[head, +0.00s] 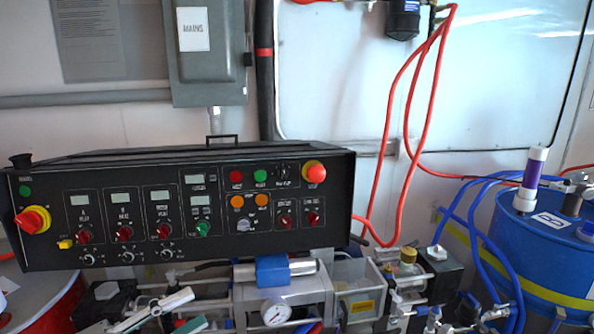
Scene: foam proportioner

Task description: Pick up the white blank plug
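I cannot make out the white blank plug for certain. My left gripper (198,307) appears at the bottom left, below the control panel and in front of the pipework. Its two pale green-grey fingers look apart, with nothing seen held between them. The picture's lower edge cuts it off. My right gripper is not in view.
The black control panel (140,262) overhangs the pipework. A pressure gauge (276,313) and a clear box (358,288) stand at bottom middle. A blue drum (545,245) with hoses is at right. A red hose (377,170) hangs behind. A red drum (45,312) is at left.

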